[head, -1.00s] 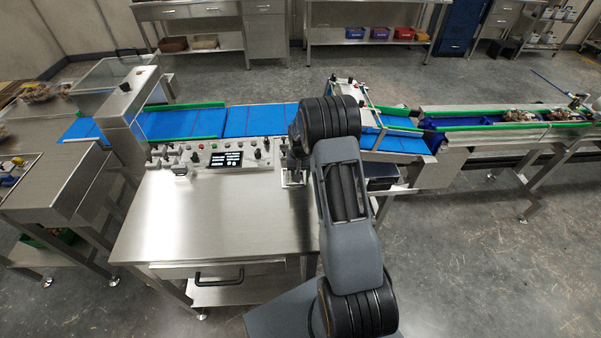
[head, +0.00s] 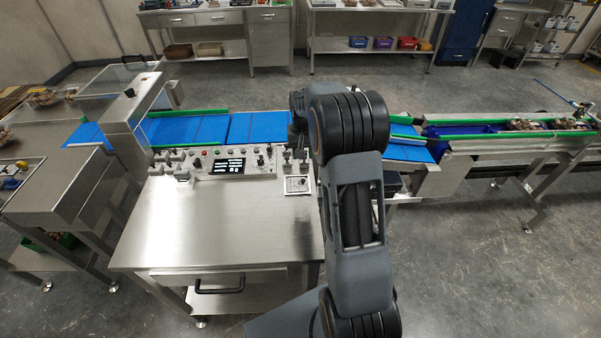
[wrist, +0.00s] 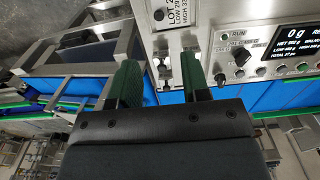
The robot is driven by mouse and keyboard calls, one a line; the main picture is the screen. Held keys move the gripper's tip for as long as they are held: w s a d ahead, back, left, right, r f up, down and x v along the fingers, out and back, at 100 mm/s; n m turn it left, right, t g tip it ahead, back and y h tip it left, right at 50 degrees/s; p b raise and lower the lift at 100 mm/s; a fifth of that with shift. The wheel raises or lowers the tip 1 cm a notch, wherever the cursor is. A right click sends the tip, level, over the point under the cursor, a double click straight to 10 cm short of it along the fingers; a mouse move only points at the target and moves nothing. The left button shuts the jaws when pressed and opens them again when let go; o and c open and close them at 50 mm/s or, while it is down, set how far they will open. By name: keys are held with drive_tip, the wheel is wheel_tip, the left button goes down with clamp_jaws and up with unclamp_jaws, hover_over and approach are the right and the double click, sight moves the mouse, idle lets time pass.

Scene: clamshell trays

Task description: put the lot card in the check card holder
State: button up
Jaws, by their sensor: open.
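A printed card (wrist: 178,12) with large LOT, LOW and HIGH lines shows at the top edge of the wrist view, partly cut off. It lies at a metal plate with a dark round screw beside it; I cannot tell how firmly it is seated. In the head view a small white card-like plate (head: 297,185) sits at the right end of the console, below two small posts. My gripper (wrist: 158,82) is open, its two green fingers apart with nothing held between them. The card is beyond the fingertips, clear of them.
The control console (head: 215,163) with knobs and a display runs along the back of the steel table (head: 215,230), whose top is clear. The blue conveyor belt (head: 190,130) with green rails lies behind it.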

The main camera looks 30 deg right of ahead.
drive_tip(key=s+a+r+n+t, duration=0.1)
drive_tip(key=s+a+r, duration=0.4)
drive_tip(key=r, duration=0.2)
drive_tip(key=s+a+r+n+t, duration=0.1)
drive_tip(key=s+a, duration=0.3)
drive_tip(key=s, duration=0.5)
drive_tip(key=s+a+r+n+t, duration=0.2)
drive_tip(key=s+a+r, duration=0.1)
drive_tip(key=s, duration=0.6)
drive_tip(key=shift+a+r, duration=0.25)
drive_tip(key=shift+a, duration=0.55)
drive_tip(key=shift+s, duration=0.1)
